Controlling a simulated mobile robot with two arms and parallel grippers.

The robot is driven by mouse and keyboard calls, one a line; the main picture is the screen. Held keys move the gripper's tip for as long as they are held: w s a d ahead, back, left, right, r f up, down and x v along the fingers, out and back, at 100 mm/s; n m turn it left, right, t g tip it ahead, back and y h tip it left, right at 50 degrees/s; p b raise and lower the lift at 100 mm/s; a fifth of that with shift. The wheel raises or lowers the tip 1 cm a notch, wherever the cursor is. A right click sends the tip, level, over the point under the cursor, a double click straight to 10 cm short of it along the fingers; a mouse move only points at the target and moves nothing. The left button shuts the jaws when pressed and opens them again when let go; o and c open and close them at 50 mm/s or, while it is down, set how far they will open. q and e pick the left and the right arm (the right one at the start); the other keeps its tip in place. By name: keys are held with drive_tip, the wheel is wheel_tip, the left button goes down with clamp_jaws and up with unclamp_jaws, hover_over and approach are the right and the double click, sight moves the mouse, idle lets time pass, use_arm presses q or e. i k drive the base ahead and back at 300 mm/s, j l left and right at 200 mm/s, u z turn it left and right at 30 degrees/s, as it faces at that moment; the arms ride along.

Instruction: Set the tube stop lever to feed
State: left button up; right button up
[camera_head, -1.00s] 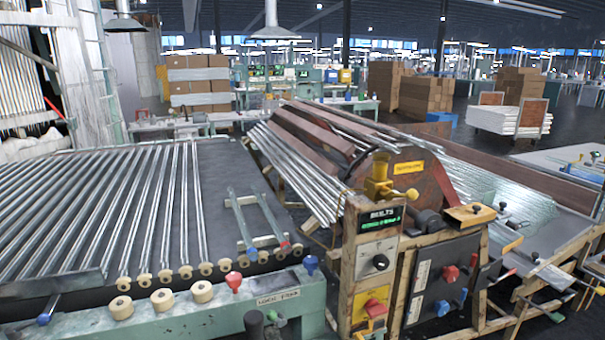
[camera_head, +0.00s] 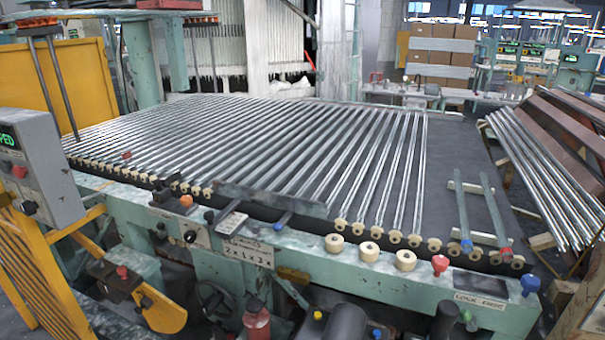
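A roller table (camera_head: 455,165) carries many glass tubes (camera_head: 330,150) in slanting rows. Along its green front rail (camera_head: 400,290) are several controls. A lever with a blue end (camera_head: 283,220) sticks out near the middle. A red knob (camera_head: 440,263) and a blue knob (camera_head: 530,284) stand at the right, beside a small plate that seems to read "LOCK FREE" (camera_head: 480,301). I cannot tell which control is the tube stop lever, and no readable "feed" mark shows. Neither of my grippers is in view.
A grey control box (camera_head: 40,170) with a green display ending in "PED" stands at the left on a yellow frame (camera_head: 45,270). A white label plate (camera_head: 245,250) is on the front rail. A rack of slanting tubes (camera_head: 545,180) stands at the right.

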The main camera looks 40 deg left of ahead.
sight(161, 233)
drive_tip(key=u, duration=0.45)
drive_tip(key=k+u, duration=0.1)
drive_tip(key=u, duration=1.2)
drive_tip(key=k+j+u, duration=0.1)
drive_tip(key=u, duration=0.3)
